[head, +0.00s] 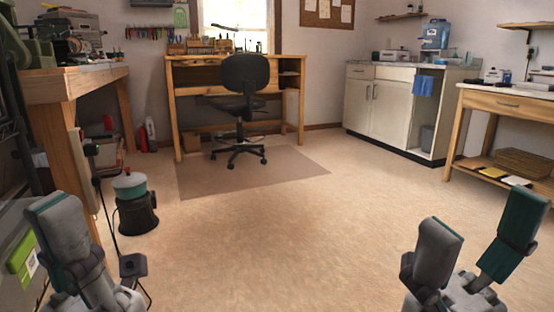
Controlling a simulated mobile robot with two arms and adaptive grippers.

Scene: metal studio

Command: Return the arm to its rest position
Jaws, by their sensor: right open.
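My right gripper (480,222) is at the bottom right of the head view. Its two grey and teal fingers stand wide apart with only floor showing between them. My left gripper (62,225) is at the bottom left, near the left-hand bench. One grey finger shows clearly; its other finger cannot be made out, so its opening cannot be told. I see nothing held in either gripper.
A wooden bench (75,85) stands close on the left, with a green-topped dark canister (136,205) on the floor. A black chair (242,95) stands before a desk (185,105). A wooden table (500,104) is at right. The middle floor (290,240) is clear.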

